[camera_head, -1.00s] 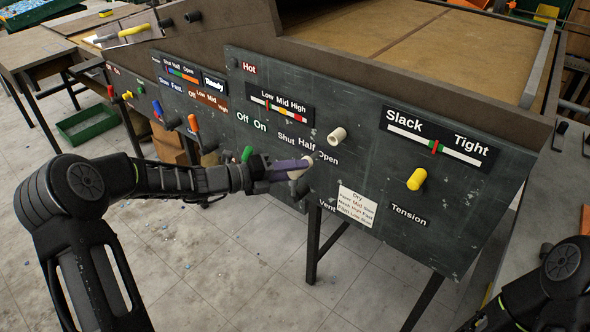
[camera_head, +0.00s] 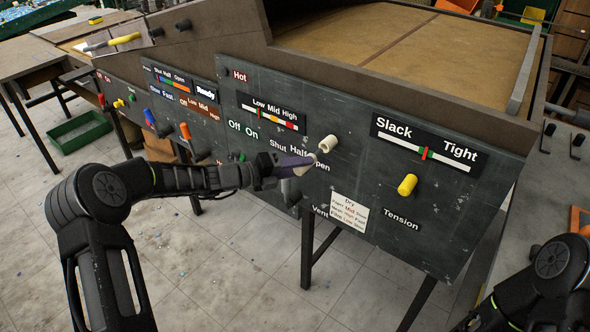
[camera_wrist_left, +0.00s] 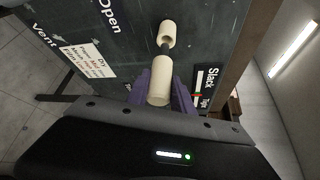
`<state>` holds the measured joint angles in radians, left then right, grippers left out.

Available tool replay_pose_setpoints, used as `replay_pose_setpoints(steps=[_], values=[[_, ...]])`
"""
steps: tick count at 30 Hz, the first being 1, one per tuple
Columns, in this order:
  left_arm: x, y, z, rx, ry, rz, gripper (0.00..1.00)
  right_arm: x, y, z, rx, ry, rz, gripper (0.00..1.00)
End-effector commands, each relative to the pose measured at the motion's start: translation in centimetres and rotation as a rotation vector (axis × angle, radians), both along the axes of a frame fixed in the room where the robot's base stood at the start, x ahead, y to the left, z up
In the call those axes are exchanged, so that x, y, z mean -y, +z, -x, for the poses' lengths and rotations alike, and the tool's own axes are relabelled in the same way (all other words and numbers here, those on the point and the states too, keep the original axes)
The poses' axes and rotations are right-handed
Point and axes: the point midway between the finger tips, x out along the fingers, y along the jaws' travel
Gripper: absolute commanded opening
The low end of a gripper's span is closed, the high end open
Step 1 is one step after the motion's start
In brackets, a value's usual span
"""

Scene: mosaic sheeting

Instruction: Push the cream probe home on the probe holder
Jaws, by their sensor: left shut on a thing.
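My left gripper (camera_wrist_left: 160,95) has purple fingers and is shut on the cream probe (camera_wrist_left: 159,84), a short cylinder with a thin dark tip. In the head view, the left gripper (camera_head: 293,167) is in front of the panel, just below and left of the cream probe holder (camera_head: 327,144), a hollow cylinder standing out from the panel. In the left wrist view, the probe's dark tip overlaps the mouth of the holder (camera_wrist_left: 168,30). I cannot tell whether it is inside. Most of the probe is hidden by the fingers in the head view. My right gripper is out of view.
The dark panel (camera_head: 385,250) carries several labels and coloured knobs. A yellow knob (camera_head: 407,184) stands out right of the holder. A white paper card (camera_head: 348,213) is below. A green bin (camera_head: 81,132) is on the floor at left. Floor before the panel is free.

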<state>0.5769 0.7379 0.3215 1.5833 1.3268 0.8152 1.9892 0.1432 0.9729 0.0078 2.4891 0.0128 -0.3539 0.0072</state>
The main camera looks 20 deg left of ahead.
Motion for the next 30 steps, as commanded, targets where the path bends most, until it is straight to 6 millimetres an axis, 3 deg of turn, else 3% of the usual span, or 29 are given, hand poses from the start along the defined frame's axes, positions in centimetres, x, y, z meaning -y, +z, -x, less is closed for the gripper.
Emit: replay_pose_setpoints(steps=[30], values=[[0.0,0.08,0.04,0.0,0.001,0.0,0.0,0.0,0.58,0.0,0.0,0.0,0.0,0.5]])
